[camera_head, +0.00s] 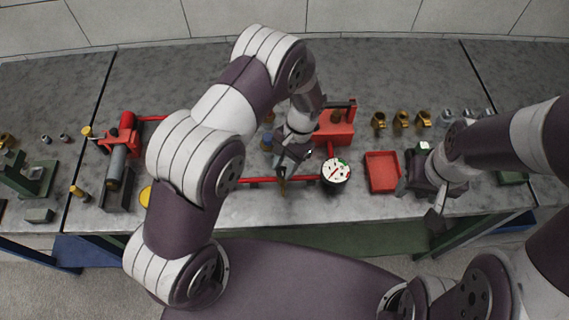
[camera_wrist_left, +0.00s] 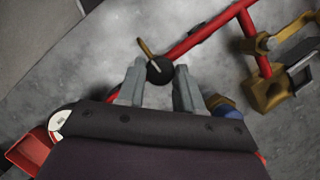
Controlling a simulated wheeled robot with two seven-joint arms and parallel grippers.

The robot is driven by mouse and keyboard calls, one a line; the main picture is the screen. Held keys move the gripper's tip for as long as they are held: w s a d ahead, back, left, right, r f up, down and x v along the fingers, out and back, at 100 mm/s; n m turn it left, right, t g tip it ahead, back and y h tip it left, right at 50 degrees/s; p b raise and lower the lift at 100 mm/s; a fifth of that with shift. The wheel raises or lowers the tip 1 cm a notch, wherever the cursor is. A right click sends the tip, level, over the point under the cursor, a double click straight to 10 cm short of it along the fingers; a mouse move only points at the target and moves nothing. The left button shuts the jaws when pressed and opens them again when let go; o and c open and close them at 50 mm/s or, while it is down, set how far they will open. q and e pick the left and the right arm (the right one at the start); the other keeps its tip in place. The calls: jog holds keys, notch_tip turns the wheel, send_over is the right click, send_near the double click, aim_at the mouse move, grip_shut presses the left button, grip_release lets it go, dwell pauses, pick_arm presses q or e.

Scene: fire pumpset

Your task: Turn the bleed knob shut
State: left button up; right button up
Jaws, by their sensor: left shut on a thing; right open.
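The bleed knob (camera_wrist_left: 160,70) is a small dark round part with a brass lever-like piece, beside a red pipe. In the left wrist view it sits between the two grey fingertips of my left gripper (camera_wrist_left: 158,82), which is shut on it. In the head view my left gripper (camera_head: 284,172) reaches down to the red pipe (camera_head: 258,180), and a bit of brass shows at its tips; the arm and gripper hide most of the knob. My right gripper (camera_head: 432,205) is open and empty near the table's front edge, at the right.
A round white gauge (camera_head: 336,170) stands close to the right of my left gripper. A red tray (camera_head: 381,172) lies beyond it. A red pump block (camera_head: 336,125) stands behind. Brass fittings (camera_head: 401,119) line the back right. A red and grey cylinder unit (camera_head: 118,160) stands left.

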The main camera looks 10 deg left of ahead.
pick_arm(q)
jog(key=o, duration=1)
jog(key=shift+o, duration=0.2)
jog(key=shift+w+d+r, duration=0.1)
jog(key=shift+w+r, duration=0.1)
jog(key=shift+r, duration=0.15)
jog(key=p+v, duration=0.9)
jog(key=v, duration=0.3)
